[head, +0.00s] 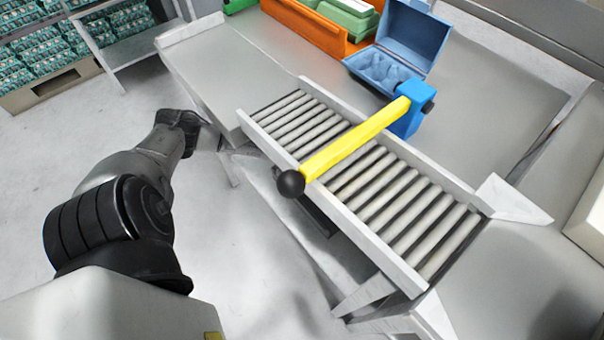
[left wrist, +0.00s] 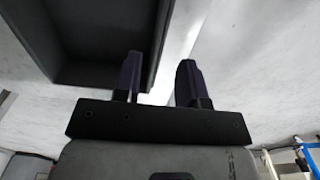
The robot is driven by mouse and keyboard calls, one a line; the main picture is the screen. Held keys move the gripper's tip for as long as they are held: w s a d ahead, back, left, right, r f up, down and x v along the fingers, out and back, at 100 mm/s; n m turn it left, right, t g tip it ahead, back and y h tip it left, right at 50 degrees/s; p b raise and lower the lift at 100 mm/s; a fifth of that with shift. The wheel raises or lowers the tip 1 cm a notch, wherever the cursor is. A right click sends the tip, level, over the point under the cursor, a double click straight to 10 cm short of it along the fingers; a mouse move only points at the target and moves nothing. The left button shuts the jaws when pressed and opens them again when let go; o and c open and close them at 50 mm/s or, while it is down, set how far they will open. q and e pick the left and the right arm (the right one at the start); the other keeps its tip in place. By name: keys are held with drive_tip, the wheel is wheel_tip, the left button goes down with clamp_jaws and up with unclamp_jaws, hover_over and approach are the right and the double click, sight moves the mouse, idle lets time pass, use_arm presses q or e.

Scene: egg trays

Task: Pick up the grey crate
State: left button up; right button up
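The grey crate (left wrist: 75,80) shows dark at the upper left of the left wrist view, only partly in frame; its inside and rim are visible. My left gripper (left wrist: 159,78) is open, with two dark fingers apart. The crate's right-hand rim appears in the gap between the fingers; whether they touch it I cannot tell. In the head view my left arm comes in from the left, and its fingers cannot be made out there. A dark shape under the roller conveyor may be part of the crate, but I cannot be sure. My right gripper is in neither view.
A roller conveyor (head: 291,117) crosses the table, with a yellow bar (head: 355,140) ending in a black ball above it. A blue open egg box (head: 412,38) and an orange crate (head: 306,24) stand behind. Stacked egg trays (head: 110,28) are at the upper left. Floor left of the table is clear.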

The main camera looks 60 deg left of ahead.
use_arm(q)
drive_tip(key=shift+d+f, duration=0.15)
drive_tip(key=shift+f, duration=0.15)
drive_tip(key=f, duration=0.1)
drive_tip(key=d+b, duration=0.1)
drive_tip(key=d+f, duration=0.1)
drive_tip(key=shift+w+f+b, duration=0.25)
drive_tip(key=shift+f+b, duration=0.05)
drive_tip(key=shift+b, duration=0.05)
drive_tip(key=shift+s+a+f+b, duration=0.1)
drive_tip(key=shift+a+f+b, duration=0.2)
drive_tip(key=shift+a+f, duration=0.1)
wheel_tip(320, 180, down, 3)
drive_tip(key=shift+f+b, duration=0.15)
drive_tip(key=shift+b, duration=1)
drive_tip(key=shift+d+f, duration=0.1)
drive_tip(key=shift+f, duration=0.3)
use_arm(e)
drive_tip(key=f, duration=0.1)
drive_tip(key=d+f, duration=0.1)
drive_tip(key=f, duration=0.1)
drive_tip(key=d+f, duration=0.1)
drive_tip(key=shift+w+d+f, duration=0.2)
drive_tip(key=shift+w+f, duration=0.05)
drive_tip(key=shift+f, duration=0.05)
use_arm(q)
drive_tip(key=shift+r, duration=0.1)
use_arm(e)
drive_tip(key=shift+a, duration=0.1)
